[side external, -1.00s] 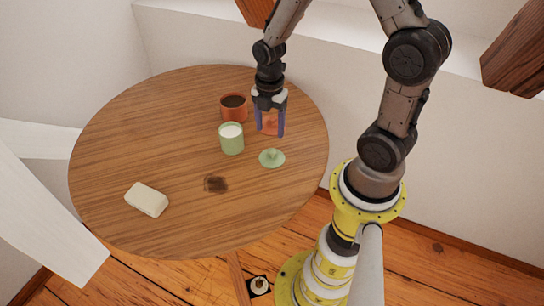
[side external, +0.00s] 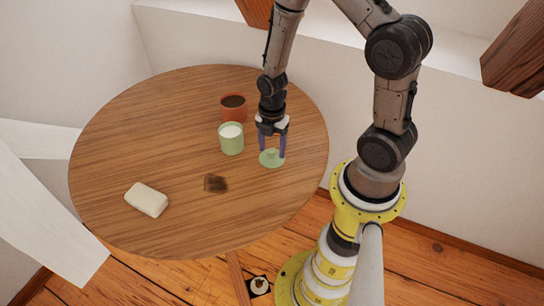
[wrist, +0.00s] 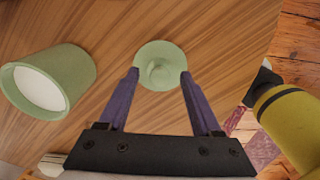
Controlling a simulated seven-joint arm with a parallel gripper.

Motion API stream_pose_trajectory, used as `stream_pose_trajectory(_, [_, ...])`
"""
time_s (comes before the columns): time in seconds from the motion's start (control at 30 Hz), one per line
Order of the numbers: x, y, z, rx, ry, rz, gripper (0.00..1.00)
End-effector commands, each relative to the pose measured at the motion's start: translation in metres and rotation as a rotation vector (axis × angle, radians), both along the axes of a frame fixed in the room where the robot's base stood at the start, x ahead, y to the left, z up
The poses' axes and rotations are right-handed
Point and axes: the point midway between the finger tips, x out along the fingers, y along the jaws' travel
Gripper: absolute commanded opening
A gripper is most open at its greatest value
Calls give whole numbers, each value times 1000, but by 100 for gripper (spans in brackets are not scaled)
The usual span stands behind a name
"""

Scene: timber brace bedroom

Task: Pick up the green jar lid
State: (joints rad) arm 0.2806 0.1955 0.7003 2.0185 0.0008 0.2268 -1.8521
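The green jar lid (side external: 271,163) lies flat on the round wooden table, knob up. It also shows in the wrist view (wrist: 158,52), with its round knob near its middle. My gripper (side external: 272,155) is above the lid and points down, with its two purple fingers apart. In the wrist view my gripper (wrist: 159,74) is open and empty, with one fingertip on each side of the lid's knob. I cannot tell whether the fingertips touch the lid.
A green jar with white contents (side external: 231,142) stands close left of the lid. An orange cup with dark contents (side external: 233,108) stands behind it. The table's left side is mostly clear.

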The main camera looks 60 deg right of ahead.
Motion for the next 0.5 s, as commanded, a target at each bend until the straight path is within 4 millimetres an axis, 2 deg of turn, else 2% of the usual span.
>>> stream_pose_trajectory(0.03, [0,0,0,0,0,0,57])
stream_pose_trajectory(0.07, [0,0,0,0,0,0,52])
stream_pose_trajectory(0.33, [0,0,0,0,0,0,3])
stream_pose_trajectory(0.37, [0,0,0,0,0,0,0])
stream_pose_trajectory(0.5, [0,0,0,0,0,0,0])
